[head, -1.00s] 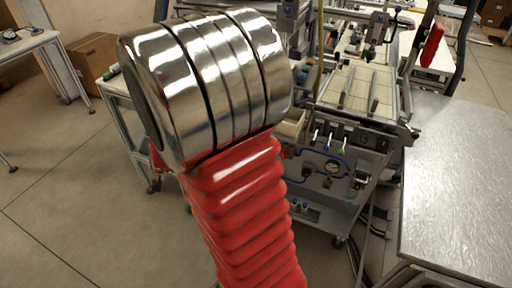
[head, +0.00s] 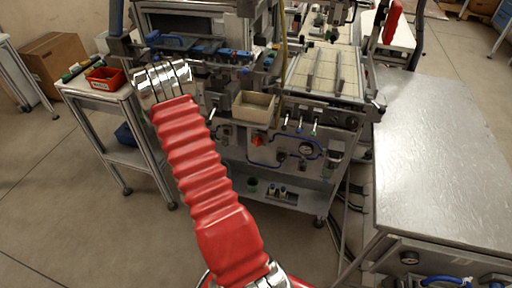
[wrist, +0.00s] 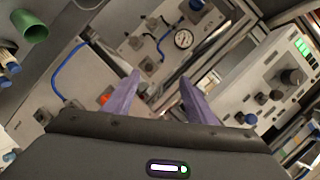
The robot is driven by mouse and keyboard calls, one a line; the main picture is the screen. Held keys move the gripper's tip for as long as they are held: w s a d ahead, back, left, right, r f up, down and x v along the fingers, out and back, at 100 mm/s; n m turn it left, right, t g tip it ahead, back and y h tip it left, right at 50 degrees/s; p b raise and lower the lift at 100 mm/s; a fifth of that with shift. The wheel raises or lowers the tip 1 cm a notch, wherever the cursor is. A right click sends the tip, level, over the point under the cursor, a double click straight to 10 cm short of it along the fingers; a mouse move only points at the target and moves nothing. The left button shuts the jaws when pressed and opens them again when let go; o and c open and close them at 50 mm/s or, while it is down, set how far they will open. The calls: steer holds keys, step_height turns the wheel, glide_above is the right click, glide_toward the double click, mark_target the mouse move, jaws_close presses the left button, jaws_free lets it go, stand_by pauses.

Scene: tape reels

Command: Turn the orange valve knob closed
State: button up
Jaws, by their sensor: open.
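The orange valve knob (head: 257,140) is a small orange part on the front panel of the metal machine (head: 320,116) in the head view. In the wrist view the orange knob (wrist: 106,97) shows just left of the left fingertip, partly hidden by that finger and the gripper body. My gripper (wrist: 158,78) has two purple fingers spread apart with nothing between them. It points toward the panel, and its distance from the knob is hard to judge. In the head view my fingers are hidden behind my arm.
A pressure gauge (wrist: 183,39) and blue tubing (wrist: 68,68) are on the panel near the knob. A beige bin (head: 254,107) sits above the knob. A red bin (head: 105,78) stands on a side table at left. A bare metal table (head: 440,140) is at right.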

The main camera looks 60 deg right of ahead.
mark_target(257, 145)
steer(key=s+d+f+m+g+h, duration=0.1)
steer(key=s+f+h, duration=0.1)
steer(key=s, duration=0.5)
steer(key=s+d+f+m+g+h, duration=0.1)
steer(key=s+f+m+g+h, duration=0.1)
steer(key=s+f, duration=0.2)
steer(key=s, duration=0.3)
steer(key=shift+s+f, duration=0.15)
steer(key=shift+f, duration=0.15)
steer(key=d, duration=0.4)
steer(key=w+d, duration=0.1)
steer(key=d, duration=0.4)
steer(key=w+d, duration=0.1)
steer(key=d, duration=0.3)
steer(key=shift+w+d, duration=0.1)
steer(key=shift+d, duration=0.2)
steer(key=c, duration=1)
